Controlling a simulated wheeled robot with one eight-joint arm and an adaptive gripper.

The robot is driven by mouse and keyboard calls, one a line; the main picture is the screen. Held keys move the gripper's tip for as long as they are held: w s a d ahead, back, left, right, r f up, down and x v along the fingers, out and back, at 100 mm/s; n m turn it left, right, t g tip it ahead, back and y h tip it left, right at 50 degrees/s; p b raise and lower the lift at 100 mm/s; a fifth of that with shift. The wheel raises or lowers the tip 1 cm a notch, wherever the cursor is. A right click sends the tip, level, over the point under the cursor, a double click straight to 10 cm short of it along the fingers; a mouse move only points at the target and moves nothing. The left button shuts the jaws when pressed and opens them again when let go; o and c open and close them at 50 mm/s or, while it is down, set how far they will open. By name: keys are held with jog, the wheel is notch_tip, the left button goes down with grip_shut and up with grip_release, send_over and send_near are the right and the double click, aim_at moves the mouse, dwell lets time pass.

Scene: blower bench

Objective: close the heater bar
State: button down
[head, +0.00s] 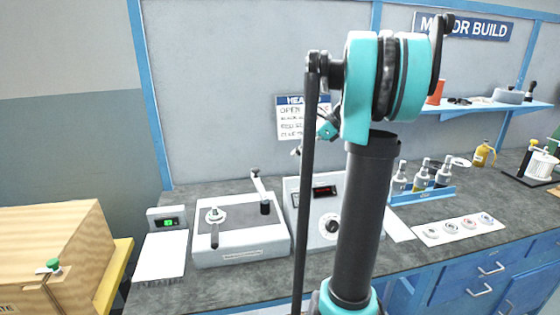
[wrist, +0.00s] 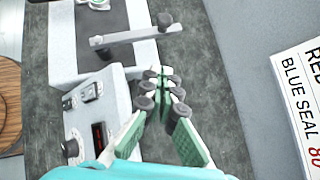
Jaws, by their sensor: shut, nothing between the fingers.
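The heater is a white box (head: 242,252) on the bench, left of my arm in the head view, with a dark pad on top. The heater bar (head: 258,186), a pale narrow bar with dark ends, stands up at its right rear. In the wrist view the bar (wrist: 135,36) crosses the top of the picture above the box. My gripper (wrist: 162,84) is shut and empty, apart from the bar, beside the red-display unit. In the head view only its tip (head: 296,151) shows past my arm; the rest is hidden.
A unit with a red display (head: 325,192) stands right of the heater, partly behind my arm. A small box with a green display (head: 167,222) is left of it. A bottle rack (head: 424,195) and a wooden crate (head: 50,250) flank the area. A printed sign (head: 300,117) hangs behind.

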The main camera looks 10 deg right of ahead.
send_near(257, 176)
notch_tip(257, 176, down, 3)
jog(key=d, duration=0.1)
jog(key=shift+w+a+f, duration=0.1)
jog(key=shift+w+a, duration=0.25)
jog(key=shift+a, duration=0.55)
jog(key=shift+w+a, duration=0.35)
jog(key=shift+a, duration=0.5)
jog(key=shift+a, duration=0.15)
